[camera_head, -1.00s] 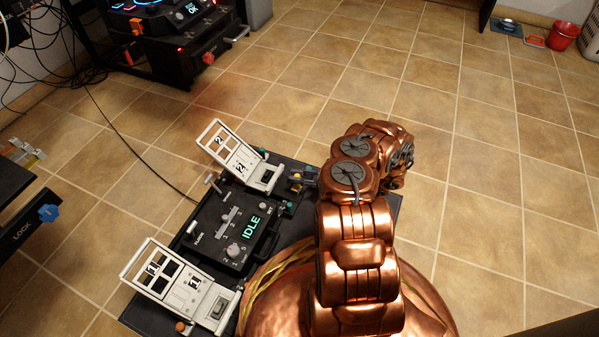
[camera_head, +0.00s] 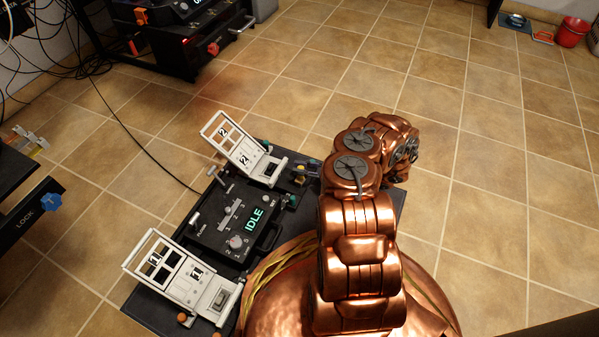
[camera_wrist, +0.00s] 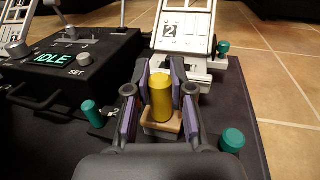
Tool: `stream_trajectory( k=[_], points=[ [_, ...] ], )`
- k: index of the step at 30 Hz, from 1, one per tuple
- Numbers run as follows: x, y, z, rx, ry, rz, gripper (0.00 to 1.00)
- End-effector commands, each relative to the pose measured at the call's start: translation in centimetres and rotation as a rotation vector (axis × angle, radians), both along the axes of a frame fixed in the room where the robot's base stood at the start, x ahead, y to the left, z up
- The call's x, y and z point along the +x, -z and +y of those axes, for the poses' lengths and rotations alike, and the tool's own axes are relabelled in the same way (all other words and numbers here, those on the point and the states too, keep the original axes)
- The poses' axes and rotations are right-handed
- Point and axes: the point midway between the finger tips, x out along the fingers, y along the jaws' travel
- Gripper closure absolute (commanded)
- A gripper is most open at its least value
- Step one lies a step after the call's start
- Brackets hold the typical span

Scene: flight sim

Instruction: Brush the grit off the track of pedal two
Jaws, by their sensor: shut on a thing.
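Pedal two (camera_head: 238,145) is a white frame marked 2, tilted up at the far end of the black pedal base (camera_head: 150,302). It also shows ahead of my gripper in the wrist view (camera_wrist: 186,38). My gripper (camera_wrist: 161,76) has purple-padded fingers shut on the yellow handle of a brush (camera_wrist: 161,100). A tan wooden block shows under the handle; any bristles are hidden. The brush is in front of the pedal's near end; I cannot tell whether it touches the track. I cannot make out grit. In the head view my arm hides most of the gripper.
A black control box (camera_head: 236,218) showing IDLE stands between pedal two and pedal one (camera_head: 180,270). Green knobs (camera_wrist: 232,140) flank my gripper. A cable runs across the floor behind the pedals.

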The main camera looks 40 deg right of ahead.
Motion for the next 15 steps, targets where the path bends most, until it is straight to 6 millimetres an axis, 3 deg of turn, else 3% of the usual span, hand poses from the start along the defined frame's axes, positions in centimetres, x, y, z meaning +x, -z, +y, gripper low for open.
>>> stream_trajectory(
  k=[8, 15],
  points=[
    [0.77, -0.23, -1.08, 0.001, -0.002, -0.002, 1.00],
    [0.67, -0.29, -0.79, 0.002, -0.002, -0.002, 1.00]
  ],
)
